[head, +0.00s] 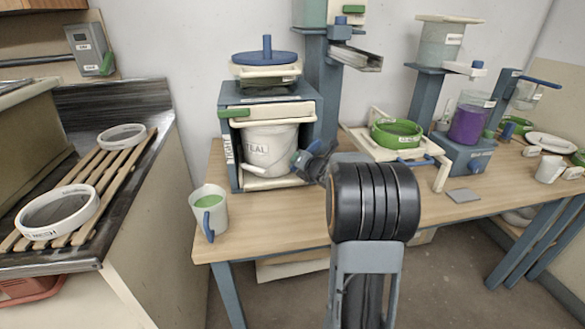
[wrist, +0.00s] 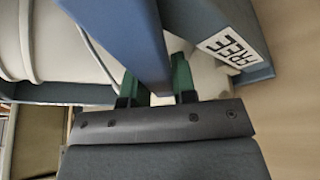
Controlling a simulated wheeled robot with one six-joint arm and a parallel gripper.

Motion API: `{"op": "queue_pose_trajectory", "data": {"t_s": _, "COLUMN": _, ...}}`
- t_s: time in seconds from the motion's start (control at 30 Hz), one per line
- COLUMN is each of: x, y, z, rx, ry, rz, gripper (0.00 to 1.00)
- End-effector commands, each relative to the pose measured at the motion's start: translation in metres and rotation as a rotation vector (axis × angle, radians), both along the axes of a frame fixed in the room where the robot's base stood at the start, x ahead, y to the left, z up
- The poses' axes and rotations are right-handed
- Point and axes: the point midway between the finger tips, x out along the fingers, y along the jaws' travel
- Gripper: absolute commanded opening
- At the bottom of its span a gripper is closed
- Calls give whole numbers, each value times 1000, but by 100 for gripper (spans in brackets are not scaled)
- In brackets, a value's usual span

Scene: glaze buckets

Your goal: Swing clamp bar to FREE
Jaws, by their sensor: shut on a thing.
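The clamp bar is blue where I see it up close in the wrist view (wrist: 122,38). It slants down between my two green finger pads. My gripper (wrist: 157,80) is shut on its end. In the head view my gripper (head: 309,160) is at the right front edge of the blue press frame (head: 233,113), low beside the white bucket (head: 270,147) marked TEAL. My wrist hides part of the bar there. A white label reading FREE (wrist: 229,49) is on the blue frame, right of the fingers in the wrist view. A TIGHT-like label (head: 229,150) is on the frame's left post.
A green ring (head: 396,132) sits on a white stand to the right, with a purple container (head: 468,124) beyond. The table (head: 270,220) is clear before the press.

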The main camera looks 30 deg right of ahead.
Motion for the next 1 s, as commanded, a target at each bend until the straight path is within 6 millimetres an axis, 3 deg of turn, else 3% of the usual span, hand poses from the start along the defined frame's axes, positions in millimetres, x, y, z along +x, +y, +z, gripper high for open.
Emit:
{"op": "queue_pose_trajectory", "data": {"t_s": 0.77, "x": -1, "y": -4, "z": -6, "rx": -88, "ry": 32, "rz": 0, "gripper": 0}}
{"op": "queue_pose_trajectory", "data": {"t_s": 0.8, "x": -1, "y": -4, "z": -6, "rx": -88, "ry": 32, "rz": 0, "gripper": 26}}
{"op": "queue_pose_trajectory", "data": {"t_s": 1.0, "x": -1, "y": -4, "z": -5, "rx": -89, "ry": 31, "rz": 1, "gripper": 45}}
